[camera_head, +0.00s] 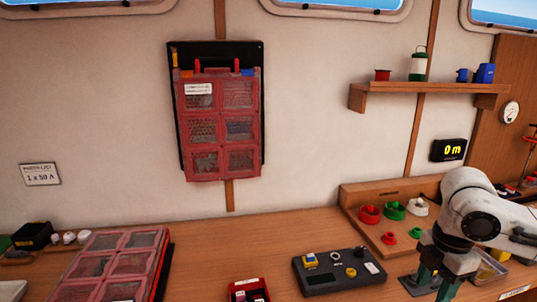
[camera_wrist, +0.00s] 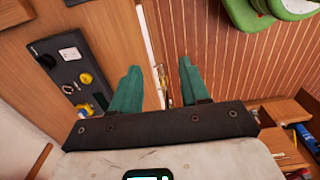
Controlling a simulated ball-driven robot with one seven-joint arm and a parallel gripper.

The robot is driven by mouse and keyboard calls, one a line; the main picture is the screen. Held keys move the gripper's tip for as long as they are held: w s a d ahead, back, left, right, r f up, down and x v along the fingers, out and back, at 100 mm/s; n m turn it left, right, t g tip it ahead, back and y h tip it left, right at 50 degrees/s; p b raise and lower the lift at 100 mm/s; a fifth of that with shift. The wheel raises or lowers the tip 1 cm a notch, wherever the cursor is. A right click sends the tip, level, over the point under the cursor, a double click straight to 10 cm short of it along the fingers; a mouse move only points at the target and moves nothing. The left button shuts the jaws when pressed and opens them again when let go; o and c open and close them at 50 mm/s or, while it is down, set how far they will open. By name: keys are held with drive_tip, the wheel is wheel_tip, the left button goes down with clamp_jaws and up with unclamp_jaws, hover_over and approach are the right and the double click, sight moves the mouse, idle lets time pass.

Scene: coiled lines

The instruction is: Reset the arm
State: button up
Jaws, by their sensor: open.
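My arm comes in at the right of the head view, and my gripper (camera_head: 440,287) hangs low over the wooden bench. Its two green fingers also show in the wrist view (camera_wrist: 158,75). They stand well apart with nothing between them, so the gripper is open and empty. The fingertips are partly cut off by the lower edge of the head view. Beside the fingers in the wrist view lies a dark panel (camera_wrist: 68,72) with small knobs, which also shows left of the gripper in the head view (camera_head: 322,281).
A wooden board (camera_head: 376,232) holds red, green and white round pieces near my arm. A red bin (camera_head: 240,291) and red compartment case (camera_head: 106,278) stand left on the bench. Another case (camera_head: 220,125) hangs on the wall. A shelf (camera_head: 430,88) holds small items.

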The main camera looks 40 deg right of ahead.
drive_tip(key=w+a+r+t, duration=0.2)
drive_tip(key=w+a, duration=0.2)
drive_tip(key=w, duration=0.3)
drive_tip(key=w+a+r+t+y, duration=0.1)
drive_tip(key=w+a+r+t, duration=0.15)
drive_tip(key=w, duration=0.45)
drive_tip(key=w+a+r+t, duration=0.2)
drive_tip(key=w+a, duration=0.2)
drive_tip(key=w, duration=0.2)
drive_tip(key=w+a+f+m+t+y, duration=0.2)
drive_tip(key=w+a+m+t+y, duration=0.15)
drive_tip(key=w+a, duration=0.55)
drive_tip(key=s+a+f+m+g, duration=0.1)
drive_tip(key=s+a+f+m, duration=0.15)
drive_tip(key=f, duration=0.35)
drive_tip(key=s+a+f+m+g+h, duration=0.1)
drive_tip(key=s+a+f+m, duration=0.1)
drive_tip(key=s+a+f, duration=0.25)
drive_tip(key=s+a+f+m+g, duration=0.2)
drive_tip(key=s+a+f, duration=0.1)
drive_tip(key=f, duration=0.4)
drive_tip(key=s+d+f+m+g+h, duration=0.1)
drive_tip(key=s+d+f+g+h, duration=0.1)
drive_tip(key=s+f, duration=0.4)
drive_tip(key=s+d+f+m+g+h, duration=0.1)
drive_tip(key=s+f, duration=0.5)
drive_tip(key=s, duration=0.7)
drive_tip(key=shift+s+d+g+h, duration=0.2)
drive_tip(key=shift+d+g+h, duration=0.15)
drive_tip(key=shift+d+g, duration=0.45)
